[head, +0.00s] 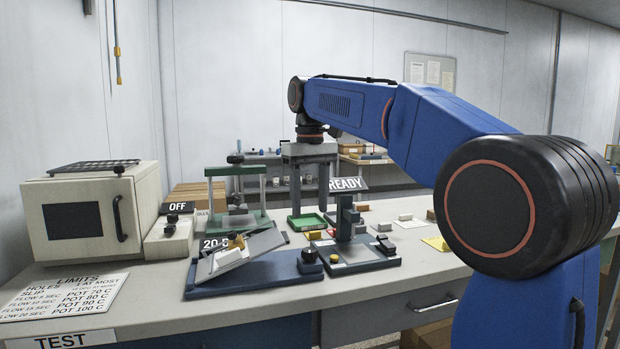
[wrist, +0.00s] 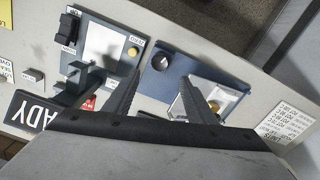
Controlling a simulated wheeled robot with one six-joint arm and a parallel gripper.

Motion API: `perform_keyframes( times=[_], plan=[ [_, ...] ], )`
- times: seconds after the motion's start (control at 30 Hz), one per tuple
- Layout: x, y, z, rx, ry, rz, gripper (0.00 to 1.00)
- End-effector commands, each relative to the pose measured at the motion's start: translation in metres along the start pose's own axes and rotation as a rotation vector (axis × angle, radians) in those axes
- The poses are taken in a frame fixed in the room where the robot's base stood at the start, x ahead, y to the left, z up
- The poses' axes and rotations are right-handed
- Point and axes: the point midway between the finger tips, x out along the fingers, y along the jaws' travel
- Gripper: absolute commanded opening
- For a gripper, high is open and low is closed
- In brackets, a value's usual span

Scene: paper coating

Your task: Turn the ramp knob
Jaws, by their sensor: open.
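The ramp, a tilted grey plate (head: 258,244) with a brass-coloured piece on it, rises from a dark blue base (head: 262,275) at the front of the bench. A dark knob (head: 309,257) stands at the right end of this base. In the wrist view the knob (wrist: 160,63) shows on the blue base, between the fingertips in the picture. My gripper (head: 309,207) points down, open and empty, above and behind the knob in the head view. In the wrist view its fingers (wrist: 160,78) are spread and apart from the knob. One finger partly covers the ramp plate (wrist: 204,98).
A post fixture with a READY sign (head: 348,184) and yellow button (head: 334,259) stands close right of the knob. A green frame press (head: 236,195), OFF switch box (head: 172,232) and oven (head: 85,212) stand left. A green tray (head: 306,222) lies behind.

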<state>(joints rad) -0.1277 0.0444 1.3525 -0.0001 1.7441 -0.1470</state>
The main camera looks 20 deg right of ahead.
Motion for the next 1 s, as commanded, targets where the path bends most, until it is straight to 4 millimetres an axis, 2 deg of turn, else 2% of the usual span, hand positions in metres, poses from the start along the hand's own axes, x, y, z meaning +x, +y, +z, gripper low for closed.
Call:
perform_keyframes(
  times=[0.2,0.4,1.0],
  plan=[
    [-0.039,0.000,-0.001,0.000,0.002,0.000,0.51],
    [-0.059,0.000,-0.001,0.000,0.001,0.000,0.51],
    [-0.064,0.000,0.000,0.000,0.000,0.000,0.51]
  ],
)
